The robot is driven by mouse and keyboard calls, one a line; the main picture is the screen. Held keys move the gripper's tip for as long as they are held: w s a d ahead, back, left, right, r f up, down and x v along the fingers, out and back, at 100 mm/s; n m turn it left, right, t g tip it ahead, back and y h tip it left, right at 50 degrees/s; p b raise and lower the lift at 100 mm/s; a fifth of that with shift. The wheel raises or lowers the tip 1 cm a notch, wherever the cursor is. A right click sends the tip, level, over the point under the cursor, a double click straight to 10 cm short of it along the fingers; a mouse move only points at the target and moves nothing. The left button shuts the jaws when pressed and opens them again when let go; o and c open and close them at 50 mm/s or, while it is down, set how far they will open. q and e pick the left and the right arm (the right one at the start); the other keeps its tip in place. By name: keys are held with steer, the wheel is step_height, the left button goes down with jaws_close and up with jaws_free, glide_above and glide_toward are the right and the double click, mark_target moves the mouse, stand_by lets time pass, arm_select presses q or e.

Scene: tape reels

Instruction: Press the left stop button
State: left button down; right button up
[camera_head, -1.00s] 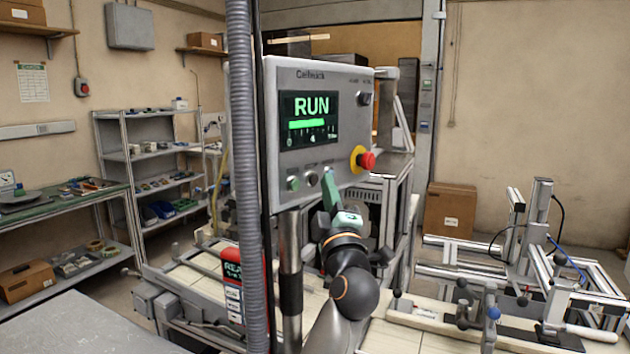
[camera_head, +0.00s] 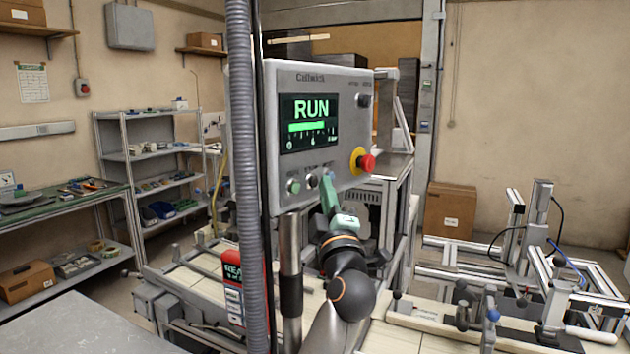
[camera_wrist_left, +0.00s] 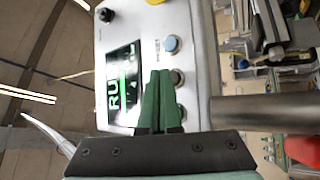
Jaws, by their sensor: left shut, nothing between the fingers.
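The grey control panel (camera_head: 338,100) shows a lit screen reading RUN. Along its bottom edge are a green button (camera_head: 292,186) and a dark button (camera_head: 312,181). A red mushroom button (camera_head: 367,162) on a yellow base is at the lower right. My left gripper (camera_head: 327,178) has its green fingers shut and empty, pointing up at the panel's lower edge. In the left wrist view the closed fingertips (camera_wrist_left: 158,74) are beside the dark button (camera_wrist_left: 177,78), near a blue button (camera_wrist_left: 172,44). I cannot tell whether they touch the panel. My right gripper is out of view.
A grey corrugated hose (camera_head: 246,180) runs vertically just left of the panel. A metal post (camera_head: 290,270) stands under the panel, beside my left arm. A red sign (camera_head: 232,270) is behind the hose. A frame with rails (camera_head: 540,260) is at the right.

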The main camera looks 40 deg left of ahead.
arm_select(q)
steer(key=shift+a, duration=0.6)
stand_by(0.8)
steer(key=shift+d, duration=0.8)
steer(key=shift+s+d, duration=0.2)
steer(key=shift+d, duration=2.3)
